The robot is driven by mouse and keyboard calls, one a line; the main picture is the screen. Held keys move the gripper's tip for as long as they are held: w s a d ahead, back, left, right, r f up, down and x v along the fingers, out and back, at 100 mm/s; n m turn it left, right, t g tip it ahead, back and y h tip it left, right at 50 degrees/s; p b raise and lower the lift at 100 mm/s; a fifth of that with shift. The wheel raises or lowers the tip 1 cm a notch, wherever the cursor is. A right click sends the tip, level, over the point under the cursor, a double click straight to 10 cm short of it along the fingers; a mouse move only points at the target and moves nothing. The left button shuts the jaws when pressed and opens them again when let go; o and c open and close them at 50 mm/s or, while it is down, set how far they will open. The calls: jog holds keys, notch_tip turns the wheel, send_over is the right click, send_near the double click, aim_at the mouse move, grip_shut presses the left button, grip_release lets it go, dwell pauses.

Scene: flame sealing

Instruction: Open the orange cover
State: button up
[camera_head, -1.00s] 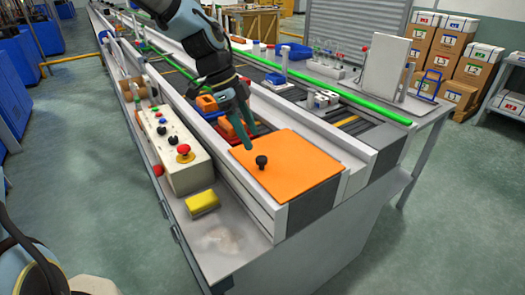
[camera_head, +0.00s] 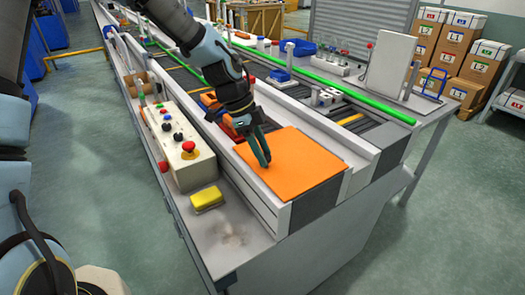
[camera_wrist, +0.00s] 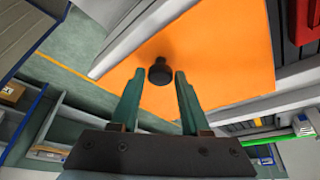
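The orange cover (camera_head: 300,170) is a flat panel lying shut over the near end of the conveyor. In the wrist view the orange cover (camera_wrist: 222,50) fills the upper middle. Its black knob (camera_wrist: 160,72) stands between and just beyond my two fingertips, and no contact with it is visible. In the head view the knob is hidden behind my fingers. My gripper (camera_head: 265,164) is over the cover's left part, pointing down. The wrist view shows my gripper (camera_wrist: 156,76) open, with its green fingers apart and nothing held.
A control box with a red button (camera_head: 188,147) and a yellow sponge-like block (camera_head: 207,198) sit on the ledge left of the conveyor. Red and orange items lie on the conveyor behind the cover. Light side rails (camera_head: 345,147) border the conveyor.

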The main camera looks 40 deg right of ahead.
grip_shut()
dwell(1.0)
